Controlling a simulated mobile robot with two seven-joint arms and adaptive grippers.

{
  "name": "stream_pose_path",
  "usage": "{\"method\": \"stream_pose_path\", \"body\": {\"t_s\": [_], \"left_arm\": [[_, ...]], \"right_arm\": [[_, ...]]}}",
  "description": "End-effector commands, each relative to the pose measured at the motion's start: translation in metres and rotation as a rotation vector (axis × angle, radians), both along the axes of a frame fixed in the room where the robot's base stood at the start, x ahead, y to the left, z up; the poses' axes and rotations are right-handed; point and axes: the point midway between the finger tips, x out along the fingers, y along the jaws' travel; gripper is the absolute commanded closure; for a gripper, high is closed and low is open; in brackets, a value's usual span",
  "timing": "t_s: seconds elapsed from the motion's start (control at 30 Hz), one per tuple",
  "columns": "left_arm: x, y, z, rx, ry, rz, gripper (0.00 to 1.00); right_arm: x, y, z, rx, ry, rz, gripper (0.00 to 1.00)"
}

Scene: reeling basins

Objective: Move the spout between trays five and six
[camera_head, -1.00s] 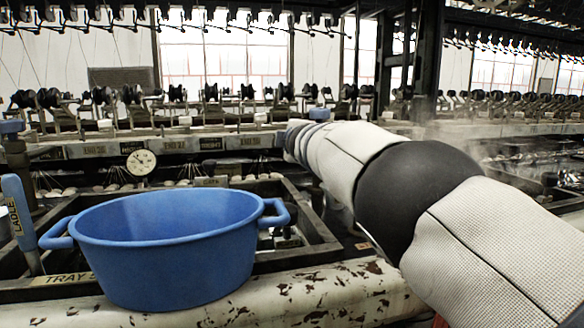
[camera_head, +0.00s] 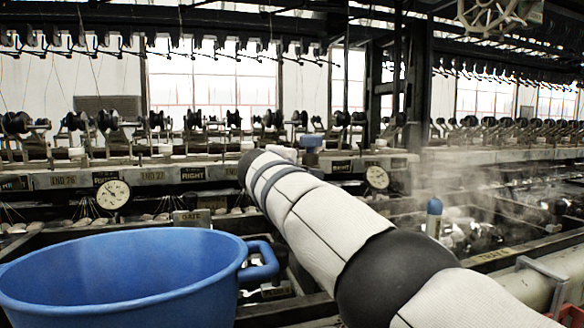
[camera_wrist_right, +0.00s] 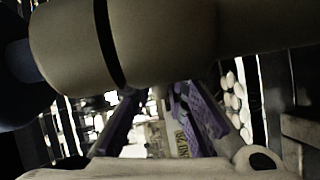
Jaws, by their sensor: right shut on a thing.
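My right arm (camera_head: 330,225) reaches from the lower right toward the back rail in the head view, and its hand is hidden at the far end. In the right wrist view the purple fingers of my right gripper (camera_wrist_right: 158,120) sit close together, their tips dim. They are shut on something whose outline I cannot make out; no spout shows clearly. A large pale cylinder with a dark band (camera_wrist_right: 150,45) crosses the top of that view, and I cannot tell what it is. A blue knob (camera_head: 310,143) stands just behind the arm. My left gripper is not in view.
Dial gauges (camera_head: 113,194) and (camera_head: 377,177) sit along the labelled back rail (camera_head: 60,180). Steam rises over the basins at right, where a blue-topped post (camera_head: 434,215) stands. A pale front pipe (camera_head: 525,285) runs lower right.

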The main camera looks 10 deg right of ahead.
Motion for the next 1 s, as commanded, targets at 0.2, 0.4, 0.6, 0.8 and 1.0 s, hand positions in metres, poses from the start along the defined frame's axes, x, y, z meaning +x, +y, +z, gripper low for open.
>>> {"method": "stream_pose_path", "body": {"t_s": [0.2,0.4,0.6,0.8,1.0], "left_arm": [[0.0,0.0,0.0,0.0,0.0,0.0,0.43],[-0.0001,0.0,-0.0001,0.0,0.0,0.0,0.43],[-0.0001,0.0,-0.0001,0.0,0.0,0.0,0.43],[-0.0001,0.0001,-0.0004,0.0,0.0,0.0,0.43],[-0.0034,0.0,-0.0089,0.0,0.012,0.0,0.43]], "right_arm": [[0.0,-0.0006,0.0018,-0.001,-0.003,-0.001,1.0],[0.0,-0.0004,0.0011,-0.001,-0.002,0.0,0.65],[0.0001,-0.0001,0.0004,-0.001,-0.001,0.001,0.65],[0.0003,-0.0001,0.0,-0.001,0.0,0.002,0.65],[0.0075,-0.0084,-0.0038,0.0,0.003,0.074,0.65]]}}
